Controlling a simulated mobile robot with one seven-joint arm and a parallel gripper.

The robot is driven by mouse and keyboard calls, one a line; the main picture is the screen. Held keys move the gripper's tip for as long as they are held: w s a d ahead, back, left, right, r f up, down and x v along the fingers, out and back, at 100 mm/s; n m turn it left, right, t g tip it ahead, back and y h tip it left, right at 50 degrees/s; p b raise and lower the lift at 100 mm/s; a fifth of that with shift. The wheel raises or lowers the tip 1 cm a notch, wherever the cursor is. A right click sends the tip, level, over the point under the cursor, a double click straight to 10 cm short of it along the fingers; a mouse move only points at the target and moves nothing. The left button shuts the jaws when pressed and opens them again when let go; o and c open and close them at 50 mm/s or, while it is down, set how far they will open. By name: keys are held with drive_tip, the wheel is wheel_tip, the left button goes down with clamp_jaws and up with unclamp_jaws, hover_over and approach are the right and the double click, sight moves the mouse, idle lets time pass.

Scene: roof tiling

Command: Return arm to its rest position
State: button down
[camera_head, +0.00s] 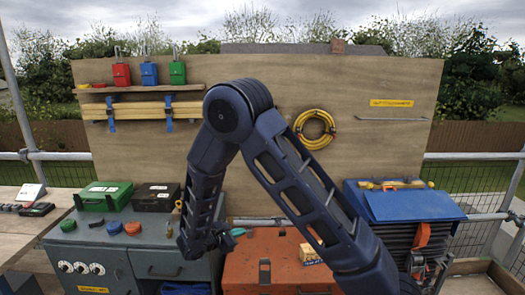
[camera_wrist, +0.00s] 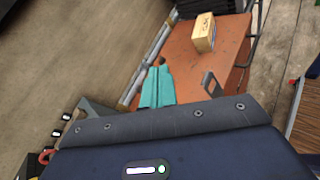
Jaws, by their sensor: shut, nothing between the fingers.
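My dark blue arm (camera_head: 300,175) rises from the lower right of the head view, bends at a high elbow and comes down left of centre. My gripper (camera_head: 238,232) is at its lower end, with teal fingers pointing right, close above or in front of the orange chest's left end. In the wrist view the teal fingers of my gripper (camera_wrist: 158,75) lie together, shut, with nothing between them. The orange chest (camera_head: 250,262) is partly hidden by my arm; its top also shows in the wrist view (camera_wrist: 185,62).
A small box (camera_head: 309,254) lies on the orange chest. The grey cabinet (camera_head: 165,264) at left carries a green case (camera_head: 104,196) and a black case (camera_head: 156,197). A blue-lidded box (camera_head: 412,206) stands at right. A plywood board (camera_head: 370,150) stands behind my arm.

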drive_tip(key=d+r+m+g+y, duration=0.1)
drive_tip(key=d+r+m+g, duration=0.3)
drive_tip(key=d+r+m, duration=0.55)
drive_tip(key=d+r+m+g+y, duration=0.2)
drive_tip(key=d+r+g, duration=0.4)
drive_tip(key=d, duration=0.8)
drive_tip(key=s+d+r+m+t+y, duration=0.4)
drive_tip(key=s+d+r+m+y, duration=0.3)
drive_tip(key=s+d+r+m, duration=0.4)
drive_tip(key=s+d+r, duration=0.2)
drive_tip(key=s, duration=0.3)
drive_tip(key=shift+d, duration=0.2)
